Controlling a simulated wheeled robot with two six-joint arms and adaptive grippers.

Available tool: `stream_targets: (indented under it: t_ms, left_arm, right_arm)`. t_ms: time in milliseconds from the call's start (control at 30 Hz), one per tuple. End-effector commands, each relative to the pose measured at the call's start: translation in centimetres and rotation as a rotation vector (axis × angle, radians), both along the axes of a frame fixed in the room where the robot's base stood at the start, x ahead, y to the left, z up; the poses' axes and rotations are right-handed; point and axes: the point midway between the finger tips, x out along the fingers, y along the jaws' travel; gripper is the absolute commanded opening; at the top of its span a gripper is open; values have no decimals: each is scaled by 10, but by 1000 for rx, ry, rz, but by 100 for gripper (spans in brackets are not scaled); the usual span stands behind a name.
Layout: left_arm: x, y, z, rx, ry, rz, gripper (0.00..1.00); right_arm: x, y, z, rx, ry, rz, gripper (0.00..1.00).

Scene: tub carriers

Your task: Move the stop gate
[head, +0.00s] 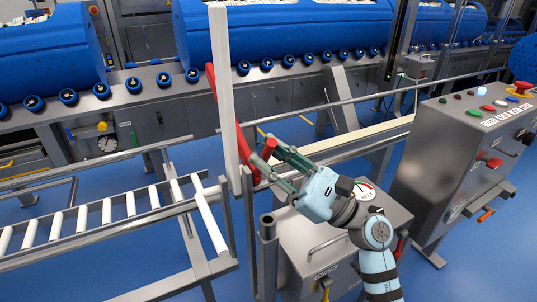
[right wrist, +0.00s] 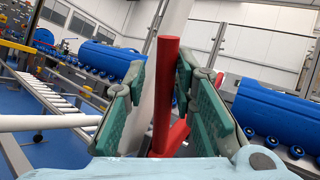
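The stop gate shows in the head view as a tall pale upright bar (head: 222,95) beside the end of a roller conveyor. A red lever (head: 225,110) runs along it and carries a short red handle (head: 268,149). My right gripper (head: 275,158) is at this handle, its green fingers on either side. In the right wrist view the red handle (right wrist: 166,85) stands between the fingers of my right gripper (right wrist: 160,90). A gap shows on the handle's left; the right finger is close to it, contact unclear. The gripper is open. My left gripper is not in view.
The roller conveyor (head: 130,205) ends left of the gate. A metal cabinet with a gauge (head: 364,190) stands below my right arm. A control console (head: 470,135) stands at the right. Large blue tubs (head: 285,32) line the back. Blue floor is open between.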

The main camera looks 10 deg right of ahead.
Motion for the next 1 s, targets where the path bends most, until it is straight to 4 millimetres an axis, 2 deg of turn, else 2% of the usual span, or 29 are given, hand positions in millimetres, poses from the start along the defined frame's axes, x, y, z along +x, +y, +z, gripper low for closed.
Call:
stream_targets:
  t_ms: [267,367,600,700,833,1000]
  left_arm:
    - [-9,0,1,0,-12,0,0]
    - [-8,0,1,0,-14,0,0]
    - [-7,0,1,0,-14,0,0]
    - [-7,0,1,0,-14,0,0]
    - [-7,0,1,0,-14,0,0]
    - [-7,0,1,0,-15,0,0]
  right_arm:
    - [-3,-4,-2,0,-1,2,23]
    - [-11,-17,-12,-4,2,1,23]
    - [-41,-65,-45,-8,8,0,23]
    - [-49,-79,-54,-6,8,1,23]
    - [-54,-87,-58,-2,4,0,23]
    - [-55,-88,-58,0,3,0,23]
